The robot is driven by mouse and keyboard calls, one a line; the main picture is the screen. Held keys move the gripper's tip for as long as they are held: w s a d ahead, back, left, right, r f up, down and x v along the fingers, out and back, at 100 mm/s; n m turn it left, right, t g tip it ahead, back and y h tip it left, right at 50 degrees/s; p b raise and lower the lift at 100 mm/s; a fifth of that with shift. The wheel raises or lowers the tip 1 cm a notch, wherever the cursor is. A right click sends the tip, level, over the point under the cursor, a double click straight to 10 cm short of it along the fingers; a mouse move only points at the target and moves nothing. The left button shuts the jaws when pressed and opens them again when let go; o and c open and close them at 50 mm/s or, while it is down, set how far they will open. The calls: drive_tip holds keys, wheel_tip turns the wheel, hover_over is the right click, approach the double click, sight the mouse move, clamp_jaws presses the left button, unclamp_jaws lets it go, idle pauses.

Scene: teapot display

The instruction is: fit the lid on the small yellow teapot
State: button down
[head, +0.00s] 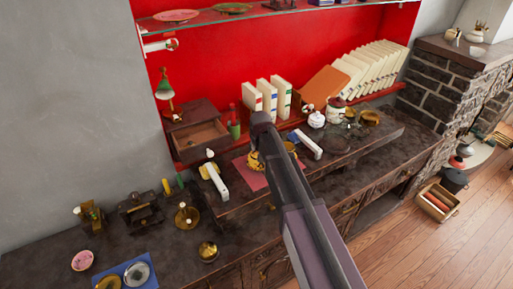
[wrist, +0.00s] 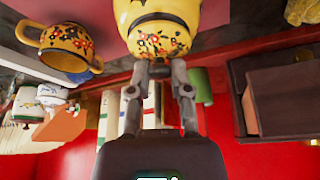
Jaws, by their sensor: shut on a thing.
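My gripper (wrist: 160,72) points down over the counter and is shut on a yellow lid (wrist: 160,42) with a red and dark flower pattern. In the head view, yellow ware (head: 254,161) shows beside my arm, which hides my fingertips and the lid. I cannot tell which pot is the small teapot.
A pink cloth (head: 257,180) lies under the yellow ware. A wooden drawer box (head: 200,135) stands to its left, with a green cup (head: 234,130) nearby. White books (head: 268,96) line the ledge behind.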

drive_tip(key=shift+f+b, duration=0.3)
idle(0.4)
drive_tip(key=c, duration=0.5)
unclamp_jaws()
drive_tip(key=shift+c, duration=0.2)
drive_tip(key=shift+o, duration=0.3)
